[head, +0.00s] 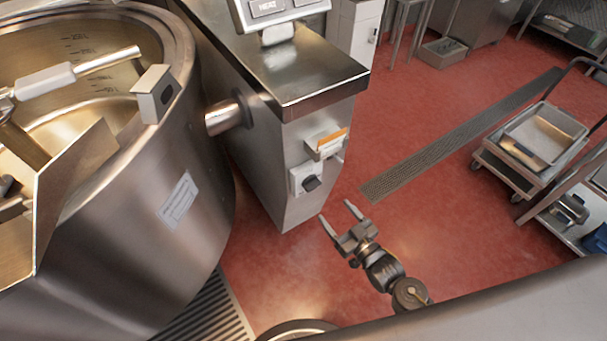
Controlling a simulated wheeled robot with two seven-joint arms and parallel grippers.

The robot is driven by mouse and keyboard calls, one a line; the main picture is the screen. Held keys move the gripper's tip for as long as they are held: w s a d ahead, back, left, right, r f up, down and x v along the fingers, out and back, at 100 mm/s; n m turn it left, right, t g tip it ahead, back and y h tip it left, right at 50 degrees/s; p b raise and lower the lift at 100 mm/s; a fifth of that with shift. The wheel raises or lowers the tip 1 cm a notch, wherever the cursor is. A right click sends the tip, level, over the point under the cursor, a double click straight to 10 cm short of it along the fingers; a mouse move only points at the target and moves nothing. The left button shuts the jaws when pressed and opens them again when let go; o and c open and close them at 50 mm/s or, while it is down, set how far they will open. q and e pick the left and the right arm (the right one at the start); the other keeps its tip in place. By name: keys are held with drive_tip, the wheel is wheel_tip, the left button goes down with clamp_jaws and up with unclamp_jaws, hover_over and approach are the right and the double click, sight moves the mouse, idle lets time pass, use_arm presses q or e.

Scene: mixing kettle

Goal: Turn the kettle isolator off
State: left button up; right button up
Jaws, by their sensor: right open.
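The kettle isolator (311,183) is a small pale box with a dark rotary knob, low on the end face of the steel pillar (308,133) beside the kettle. I cannot read the knob's setting. My right gripper (336,210) is open and empty. It appears just below and right of the isolator, apart from it, with its fingers pointing up towards the pillar. The large steel kettle (150,230) fills the left side. My left gripper is not in view.
A holder with an orange-topped item (328,144) sticks out just above the isolator. A control panel (275,8) tops the pillar. A trolley (535,140) stands at the right. Red floor (440,215) lies open between, crossed by a drain grate (460,135).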

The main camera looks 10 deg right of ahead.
sight(315, 188)
drive_tip(key=b+x, duration=0.3)
drive_tip(key=x, duration=0.5)
drive_tip(key=shift+f, duration=0.15)
drive_tip(key=shift+w, duration=0.35)
drive_tip(key=shift+w+a+b, duration=0.25)
drive_tip(key=shift+w+b, duration=0.1)
drive_tip(key=shift+w, duration=0.05)
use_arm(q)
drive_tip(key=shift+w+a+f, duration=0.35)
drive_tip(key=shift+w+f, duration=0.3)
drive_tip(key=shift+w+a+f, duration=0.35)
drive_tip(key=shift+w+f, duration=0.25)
use_arm(e)
drive_tip(key=shift+w+a, duration=0.2)
drive_tip(key=shift+w, duration=0.35)
